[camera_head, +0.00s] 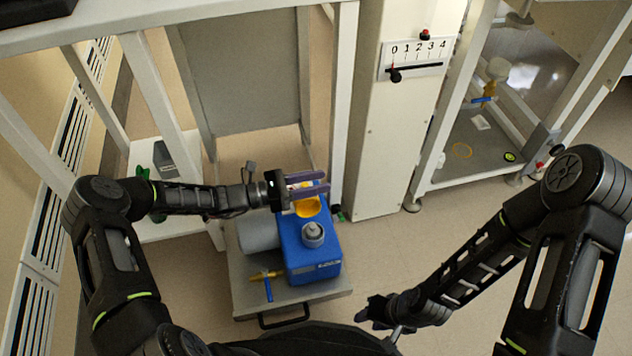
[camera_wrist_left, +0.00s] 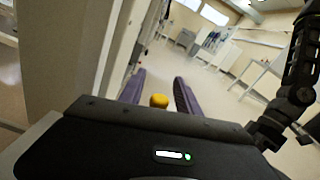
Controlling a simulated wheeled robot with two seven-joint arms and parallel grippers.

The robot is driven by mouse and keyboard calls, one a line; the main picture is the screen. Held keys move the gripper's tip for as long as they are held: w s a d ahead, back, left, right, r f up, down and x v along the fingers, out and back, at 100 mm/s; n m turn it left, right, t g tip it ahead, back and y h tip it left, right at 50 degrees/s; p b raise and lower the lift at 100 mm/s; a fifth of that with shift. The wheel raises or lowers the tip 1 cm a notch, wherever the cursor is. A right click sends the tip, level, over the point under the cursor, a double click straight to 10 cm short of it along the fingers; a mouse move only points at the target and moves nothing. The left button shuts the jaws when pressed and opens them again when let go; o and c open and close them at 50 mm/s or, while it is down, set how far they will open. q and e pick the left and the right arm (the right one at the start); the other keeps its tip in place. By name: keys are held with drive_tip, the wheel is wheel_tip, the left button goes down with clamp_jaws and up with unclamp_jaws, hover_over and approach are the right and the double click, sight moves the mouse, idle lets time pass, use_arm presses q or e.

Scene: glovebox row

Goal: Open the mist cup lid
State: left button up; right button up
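A blue box-shaped device (camera_head: 315,262) stands on a grey slide-out shelf. A yellow-orange cup-like part (camera_head: 308,207) sits on its far end, which I take for the mist cup; my gripper partly covers it, so I cannot tell its lid apart. My left gripper (camera_head: 307,186) is over this part with its purple fingers apart. In the left wrist view a small yellow knob (camera_wrist_left: 159,101) shows between the two fingers (camera_wrist_left: 159,92), with gaps on both sides. My right gripper (camera_head: 375,312) is low at the front, right of the shelf; its fingers are too dark to read.
The device has a grey knob (camera_head: 313,235) on top and a grey cylinder (camera_head: 258,236) beside it. A yellow valve with a blue handle (camera_head: 267,284) is near the shelf's (camera_head: 290,298) front edge. A white panel with a numbered scale (camera_head: 414,58) stands behind.

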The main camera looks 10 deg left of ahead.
use_arm(q)
drive_tip(key=shift+c, duration=0.4)
clamp_jaws()
idle(0.9)
